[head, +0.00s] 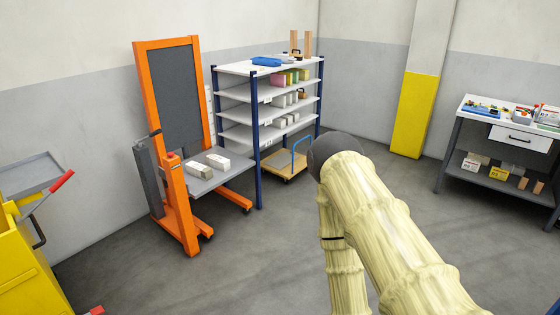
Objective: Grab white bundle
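Two small block-shaped bundles lie on the grey platform (222,177) of an orange stacker at the left centre. The right one is a white bundle (219,161). The left one is a greyish-white bundle (198,170) with a pale end. They lie side by side and look slightly apart. More small white bundles (281,102) sit on the middle boards of the shelf rack behind. My arm, in a cream sleeve, rises at the lower right, well away from the stacker, and bends at a dark joint. My gripper is not in view.
The orange stacker (179,205) has a tall dark panel and legs on the floor. The blue-post rack (258,137) stands right behind it, with a wooden cart (286,165) beside. A yellow cabinet (25,265) is at left, a workbench (480,110) at right. The floor between is open.

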